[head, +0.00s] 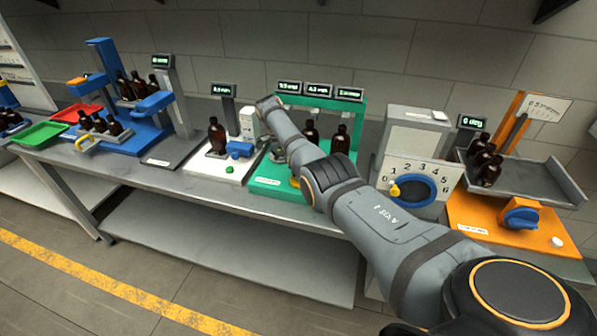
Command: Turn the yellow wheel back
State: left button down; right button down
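My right arm comes in from the lower right and reaches over the green station (268,187). Its gripper is mostly hidden behind my own arm; a small grey part (278,154) beside the arm may belong to it, and I cannot tell whether it is open or shut. A small yellow piece (295,182) shows at the arm's edge on the green station's front; it may be the yellow wheel, with most of it covered. I cannot see its angle or whether the gripper touches it. Two brown bottles (341,140) stand on this station. My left gripper is out of view.
A numbered dial (418,190) with a blue ring and yellow pointer is right of my arm. An orange station (490,228) with bottles on a grey tray stands farther right. A white station (205,168) and a blue station (130,140) stand left.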

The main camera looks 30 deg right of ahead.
jog(key=c, duration=1.3)
grip_release()
